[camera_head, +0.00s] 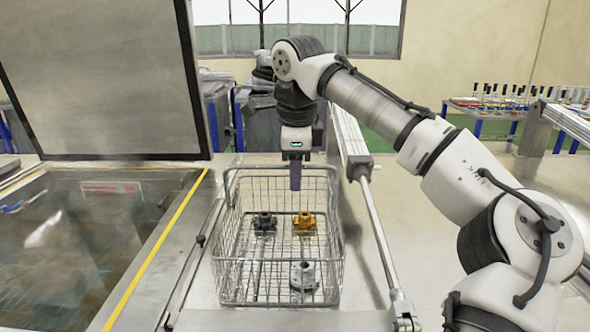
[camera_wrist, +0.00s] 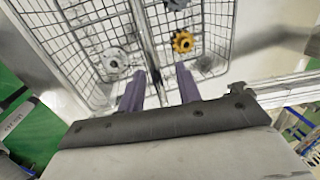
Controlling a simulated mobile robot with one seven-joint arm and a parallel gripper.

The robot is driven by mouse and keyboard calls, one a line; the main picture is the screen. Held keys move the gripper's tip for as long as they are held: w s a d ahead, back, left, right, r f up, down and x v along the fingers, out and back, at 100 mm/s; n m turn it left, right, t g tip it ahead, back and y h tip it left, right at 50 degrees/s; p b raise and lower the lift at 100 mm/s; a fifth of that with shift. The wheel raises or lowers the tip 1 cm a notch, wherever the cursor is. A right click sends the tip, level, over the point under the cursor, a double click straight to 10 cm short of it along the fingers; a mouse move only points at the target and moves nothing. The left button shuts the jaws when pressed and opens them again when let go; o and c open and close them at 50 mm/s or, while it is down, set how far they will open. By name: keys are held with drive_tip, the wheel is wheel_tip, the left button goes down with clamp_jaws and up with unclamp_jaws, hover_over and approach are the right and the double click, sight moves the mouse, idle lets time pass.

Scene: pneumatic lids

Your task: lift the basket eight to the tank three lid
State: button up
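A wire basket (camera_head: 337,240) stands on the metal surface between the open tank on the left and a rail on the right. It holds a dark part (camera_head: 264,223), an orange-gold part (camera_head: 304,221) and a silver part (camera_head: 302,275). My gripper (camera_head: 295,178) points down over the far part of the basket. In the wrist view its two purple fingers (camera_wrist: 160,88) are spread apart, with the basket's wires (camera_wrist: 75,42) beyond them. A thin bar of the basket runs up between the fingers in that view; I cannot tell whether they touch it. The tank lid (camera_head: 100,75) stands raised at the left.
A liquid-filled tank (camera_head: 145,270) with a yellow edge stripe lies left of the basket. A metal cylinder rod (camera_head: 378,235) runs along the basket's right side. A table with several small items (camera_head: 500,103) stands at the back right.

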wheel_tip(320, 180, up, 14)
drive_tip(key=s+p, duration=0.2)
drive_tip(key=shift+s+p, duration=0.3)
drive_tip(key=shift+p, duration=0.05)
drive_tip(key=shift+d+f, duration=0.1)
drive_tip(key=shift+f, duration=0.1)
